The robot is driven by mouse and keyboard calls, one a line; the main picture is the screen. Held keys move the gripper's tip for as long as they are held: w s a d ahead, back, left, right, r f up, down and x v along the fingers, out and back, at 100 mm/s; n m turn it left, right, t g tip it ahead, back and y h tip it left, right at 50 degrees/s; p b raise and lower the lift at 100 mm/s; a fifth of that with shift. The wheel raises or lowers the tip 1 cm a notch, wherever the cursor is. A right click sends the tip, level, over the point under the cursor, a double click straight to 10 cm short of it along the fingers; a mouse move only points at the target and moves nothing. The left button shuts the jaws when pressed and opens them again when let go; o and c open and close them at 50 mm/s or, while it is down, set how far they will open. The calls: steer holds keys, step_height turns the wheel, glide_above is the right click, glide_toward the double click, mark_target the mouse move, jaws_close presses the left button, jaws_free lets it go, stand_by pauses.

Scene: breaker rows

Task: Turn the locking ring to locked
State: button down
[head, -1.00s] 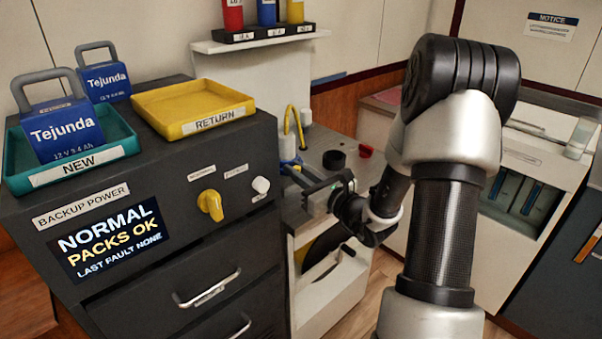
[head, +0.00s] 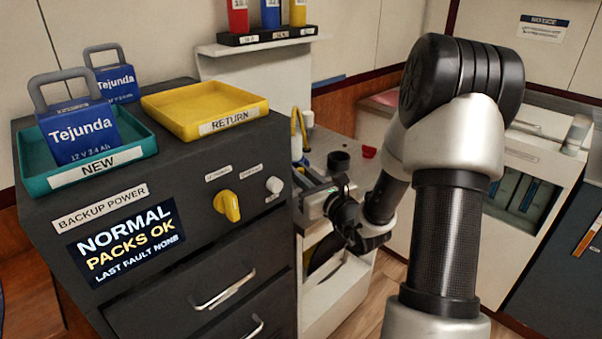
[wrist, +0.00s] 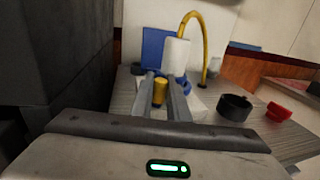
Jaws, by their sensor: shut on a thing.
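In the wrist view, the two fingers of my gripper (wrist: 164,82) reach forward and are closed on a small yellow cylindrical piece (wrist: 160,93) above a white block. Just beyond stands an upright white part (wrist: 176,56), with a blue ring-like part (wrist: 184,84) at its foot, partly hidden by the fingers. I cannot tell for sure which part is the locking ring or how it is turned. In the head view, my gripper (head: 326,193) is low over the grey worktop, and its fingertips and the held piece are hard to make out.
A yellow hose (wrist: 207,35) arches behind the white part. A black cup (wrist: 234,107) and a red cup (wrist: 278,112) stand right of the fingers. The dark cabinet (head: 170,165) is close on the left, bearing a teal tray (head: 95,178) and yellow tray (head: 190,122).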

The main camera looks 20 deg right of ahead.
steer(key=shift+a+f, duration=0.1)
steer(key=shift+f, duration=0.05)
steer(key=c, duration=1.7)
jaws_free()
steer(key=shift+p+v, duration=4.25)
steer(key=shift+v, duration=4.55)
steer(key=shift+w, duration=0.1)
